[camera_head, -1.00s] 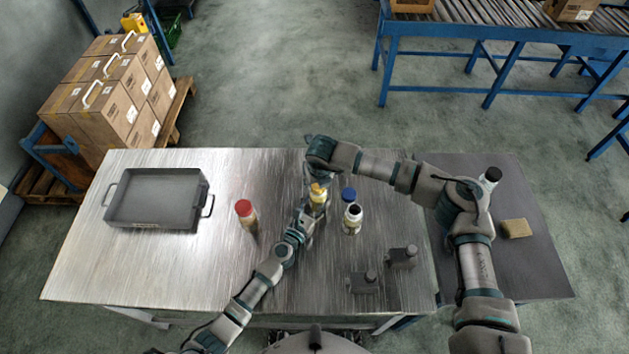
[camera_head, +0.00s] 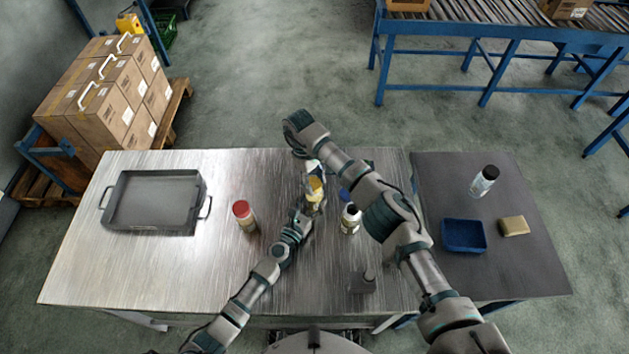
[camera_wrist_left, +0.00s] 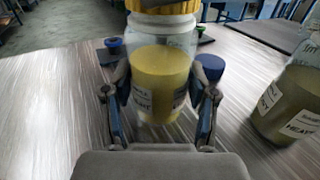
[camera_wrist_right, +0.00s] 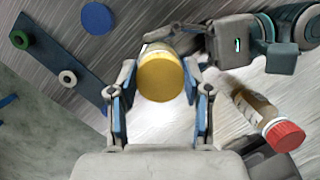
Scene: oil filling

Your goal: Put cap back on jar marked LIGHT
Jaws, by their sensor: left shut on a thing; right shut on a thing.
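A clear jar (camera_wrist_left: 162,88) with yellow contents stands upright between the fingers of my left gripper (camera_wrist_left: 160,100), which is shut on it. Its label is only partly readable. A yellow cap (camera_wrist_right: 161,78) sits at the jar's mouth; I cannot tell if it is fully seated. It also shows in the head view (camera_head: 314,187) and at the top of the left wrist view (camera_wrist_left: 162,6). My right gripper (camera_wrist_right: 161,72) is shut on the yellow cap, one finger on each side. In the head view, its hand is just behind the jar.
A red-capped jar (camera_head: 243,214) stands left of my left gripper. A grey tray (camera_head: 110,196) lies far left. A blue bin (camera_head: 464,235) and sponge (camera_head: 513,225) sit on the dark side table.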

